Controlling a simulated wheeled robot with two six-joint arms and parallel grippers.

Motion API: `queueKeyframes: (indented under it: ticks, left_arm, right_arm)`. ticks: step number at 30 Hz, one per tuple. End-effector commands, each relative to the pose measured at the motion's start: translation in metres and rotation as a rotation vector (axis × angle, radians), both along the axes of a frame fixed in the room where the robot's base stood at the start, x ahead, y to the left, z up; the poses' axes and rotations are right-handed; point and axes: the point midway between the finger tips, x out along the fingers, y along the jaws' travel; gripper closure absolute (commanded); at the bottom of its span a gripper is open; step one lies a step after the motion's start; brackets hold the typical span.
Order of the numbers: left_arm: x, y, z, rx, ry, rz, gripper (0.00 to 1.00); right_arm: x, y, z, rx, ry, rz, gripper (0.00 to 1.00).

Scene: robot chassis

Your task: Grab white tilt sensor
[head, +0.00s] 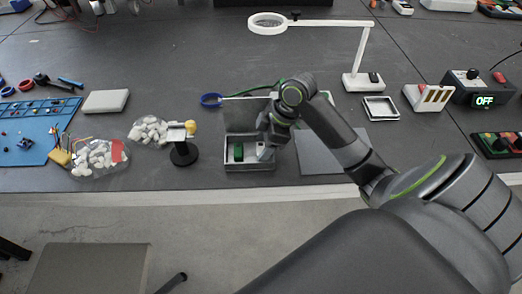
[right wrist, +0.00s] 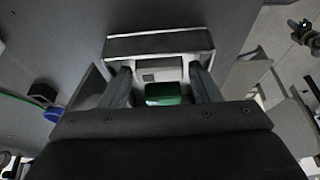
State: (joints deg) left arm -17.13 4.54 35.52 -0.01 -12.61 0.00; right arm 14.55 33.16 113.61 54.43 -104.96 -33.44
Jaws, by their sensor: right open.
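The white tilt sensor seems to be the small white piece (head: 261,150) in the grey open box (head: 250,167), next to a green block (head: 238,152). In the right wrist view a white part (right wrist: 160,68) with a grey square on it lies between the two fingers, with the green block (right wrist: 167,94) nearer the camera. My right gripper (head: 266,143) is over the right side of the box, its fingers apart on either side of these pieces. I cannot tell whether the fingers touch them. My left gripper is not in view.
A raised lid (head: 245,115) stands behind the box. A grey mat (head: 318,155) lies to the right. A white magnifier lamp (head: 361,80) stands behind.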

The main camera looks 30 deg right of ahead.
Motion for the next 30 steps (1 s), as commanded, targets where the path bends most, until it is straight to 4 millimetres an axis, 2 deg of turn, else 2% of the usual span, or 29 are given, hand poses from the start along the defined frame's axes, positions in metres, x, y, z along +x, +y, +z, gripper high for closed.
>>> queueKeyframes:
  ticks: [2, 9, 16, 19, 30]
  left_arm:
    - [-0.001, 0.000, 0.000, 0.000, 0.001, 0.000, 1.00]
    - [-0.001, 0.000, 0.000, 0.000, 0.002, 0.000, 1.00]
    - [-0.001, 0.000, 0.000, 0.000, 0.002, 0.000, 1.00]
    - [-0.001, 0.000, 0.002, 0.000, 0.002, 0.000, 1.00]
    - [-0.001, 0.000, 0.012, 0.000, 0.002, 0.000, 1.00]
  right_arm:
    - [0.000, 0.000, 0.000, 0.000, 0.000, 0.000, 0.45]
    - [0.000, 0.000, 0.000, 0.000, 0.000, 0.000, 0.76]
    - [0.000, 0.000, 0.002, -0.001, -0.001, 0.001, 0.77]
    - [0.001, -0.001, 0.010, -0.001, -0.004, 0.001, 0.77]
    - [0.001, -0.001, 0.080, -0.003, -0.004, 0.001, 0.77]
